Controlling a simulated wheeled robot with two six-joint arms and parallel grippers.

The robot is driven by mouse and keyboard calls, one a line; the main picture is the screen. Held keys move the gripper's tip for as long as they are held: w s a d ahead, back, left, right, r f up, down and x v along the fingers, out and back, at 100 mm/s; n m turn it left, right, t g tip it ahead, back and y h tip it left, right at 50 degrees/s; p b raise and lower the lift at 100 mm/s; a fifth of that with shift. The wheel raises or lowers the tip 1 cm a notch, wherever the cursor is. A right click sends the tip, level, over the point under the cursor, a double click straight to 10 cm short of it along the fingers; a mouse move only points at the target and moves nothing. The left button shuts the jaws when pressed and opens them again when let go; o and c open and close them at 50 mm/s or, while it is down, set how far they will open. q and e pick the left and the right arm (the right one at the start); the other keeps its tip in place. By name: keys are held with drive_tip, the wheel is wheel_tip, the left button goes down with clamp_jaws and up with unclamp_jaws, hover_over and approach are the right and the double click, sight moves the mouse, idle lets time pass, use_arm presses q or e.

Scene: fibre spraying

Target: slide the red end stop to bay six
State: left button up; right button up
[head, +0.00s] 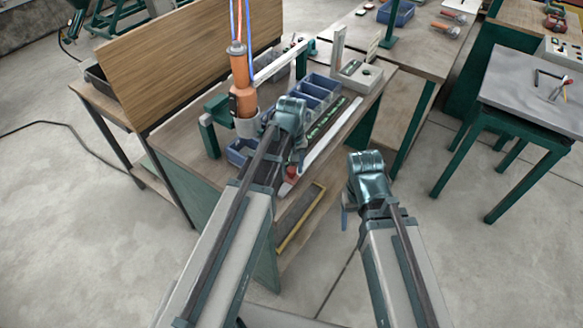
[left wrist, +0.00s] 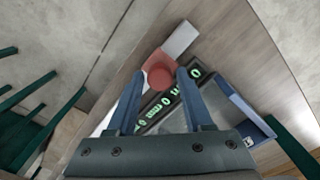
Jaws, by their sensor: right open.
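The red end stop (head: 291,174) sits at the near end of a pale rail (head: 331,136) on the workbench. In the left wrist view the red end stop (left wrist: 160,74) has a round knob and lies between my left fingertips. My left gripper (left wrist: 160,80) is open, with a finger on either side of the stop; I cannot tell whether they touch it. A dark strip (left wrist: 165,104) with glowing green marks runs beside the rail. The bay numbers are too small to read. My right gripper (head: 345,218) hangs off the bench's right side, open and empty.
Several blue bins (head: 315,88) line the strip's far side. An orange tool (head: 241,70) stands on the left, close to my left arm. A grey box (head: 358,73) stands beyond the rail's far end.

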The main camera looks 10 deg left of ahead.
use_arm(q)
clamp_jaws()
idle(1.1)
